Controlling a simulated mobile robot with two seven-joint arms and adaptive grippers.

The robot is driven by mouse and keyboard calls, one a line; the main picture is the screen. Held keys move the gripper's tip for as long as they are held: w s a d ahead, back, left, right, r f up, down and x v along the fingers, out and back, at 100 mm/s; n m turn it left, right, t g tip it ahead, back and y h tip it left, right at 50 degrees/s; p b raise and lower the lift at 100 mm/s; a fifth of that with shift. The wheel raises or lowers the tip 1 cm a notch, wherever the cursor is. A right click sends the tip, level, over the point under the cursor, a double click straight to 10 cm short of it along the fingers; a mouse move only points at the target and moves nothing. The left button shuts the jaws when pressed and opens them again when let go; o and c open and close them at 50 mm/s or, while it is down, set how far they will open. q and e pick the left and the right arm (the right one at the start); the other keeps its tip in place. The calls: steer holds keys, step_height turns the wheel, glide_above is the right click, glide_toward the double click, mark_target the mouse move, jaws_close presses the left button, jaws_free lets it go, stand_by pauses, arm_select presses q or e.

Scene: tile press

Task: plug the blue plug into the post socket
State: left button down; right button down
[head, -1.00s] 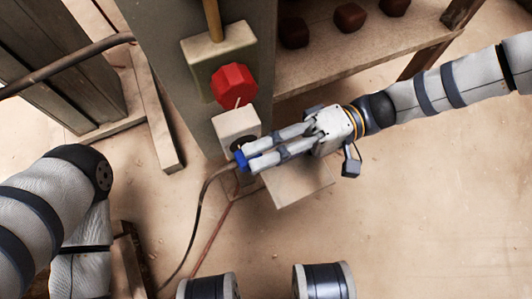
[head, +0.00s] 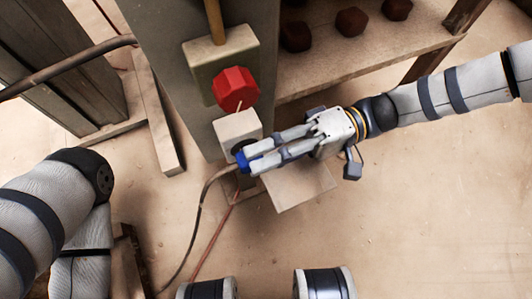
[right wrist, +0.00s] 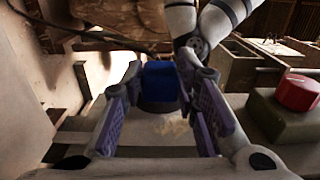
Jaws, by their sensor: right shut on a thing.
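The blue plug (head: 242,160) is between the fingertips of my right gripper (head: 249,159), which is shut on it. A dark cable hangs from the plug's side. The post socket (head: 236,126) is a pale box low on the grey post. Its dark round opening is right beside the plug and partly hidden by it. I cannot tell whether the plug touches it. In the right wrist view the blue plug (right wrist: 160,82) shows between the purple-padded fingers (right wrist: 160,100). My left arm shows at the left of the head view, but its gripper is out of view.
A shelf (head: 350,55) with dark lumps is at the upper right. A pale block (head: 298,187) lies below my right gripper. The floor to the right is clear.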

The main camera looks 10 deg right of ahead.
steer(key=shift+w+a, duration=0.15)
steer(key=shift+w, duration=0.3)
stand_by(0.4)
steer(key=c, duration=1.2)
jaws_free()
